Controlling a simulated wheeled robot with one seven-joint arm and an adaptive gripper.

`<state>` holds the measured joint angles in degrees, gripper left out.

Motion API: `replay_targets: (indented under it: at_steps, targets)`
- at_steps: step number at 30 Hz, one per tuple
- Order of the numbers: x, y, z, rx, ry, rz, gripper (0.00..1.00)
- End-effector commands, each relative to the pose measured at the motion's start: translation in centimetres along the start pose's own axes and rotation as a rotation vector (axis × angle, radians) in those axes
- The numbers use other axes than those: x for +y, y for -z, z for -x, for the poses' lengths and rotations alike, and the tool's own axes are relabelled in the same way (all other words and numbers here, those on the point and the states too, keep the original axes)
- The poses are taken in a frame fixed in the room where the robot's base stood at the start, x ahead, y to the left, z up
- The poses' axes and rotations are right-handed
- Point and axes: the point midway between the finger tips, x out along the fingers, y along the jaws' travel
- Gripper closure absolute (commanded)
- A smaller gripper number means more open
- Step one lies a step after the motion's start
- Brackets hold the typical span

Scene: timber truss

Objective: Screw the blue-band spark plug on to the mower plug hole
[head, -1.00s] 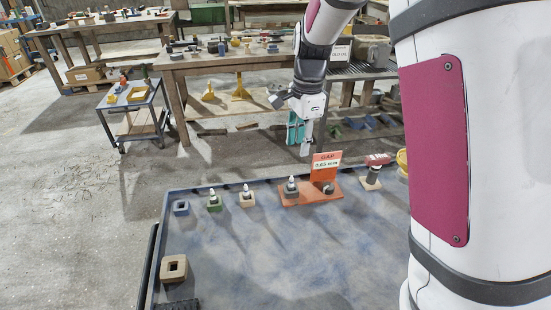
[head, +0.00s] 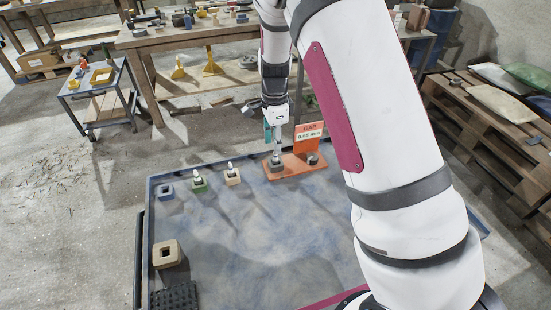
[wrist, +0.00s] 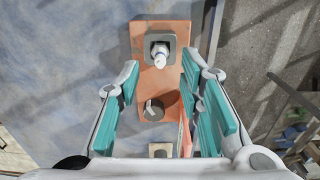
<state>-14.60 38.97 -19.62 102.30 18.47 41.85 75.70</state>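A white-topped spark plug (wrist: 160,56) stands in a grey square holder (wrist: 146,40) on an orange stand (head: 304,172). My gripper (wrist: 161,62) is open, its teal-padded fingers apart on either side of the plug in the wrist view. In the head view my gripper (head: 277,150) is low over that holder and hides most of the plug. I cannot make out a blue band on any plug. No mower plug hole can be identified for sure.
A dark round piece (wrist: 153,110) sits on the stand. The mat's middle is clear.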

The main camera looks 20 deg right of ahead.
Motion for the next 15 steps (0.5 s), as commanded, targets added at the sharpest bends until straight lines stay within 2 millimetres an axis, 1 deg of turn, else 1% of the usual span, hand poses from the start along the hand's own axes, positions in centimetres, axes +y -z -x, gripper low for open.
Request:
replay_targets:
  at_steps: [6, 9, 12, 15]
  targets:
    - [0.1, 0.3, -3.1, 0.000, -0.004, 0.000, 0.66]
    - [0.0, 0.3, -4.2, 0.001, -0.002, 0.000, 0.66]
    - [0.0, 0.2, -4.8, 0.000, -0.002, 0.000, 0.66]
    - [-0.1, 0.2, -4.9, 0.000, -0.001, 0.000, 0.66]
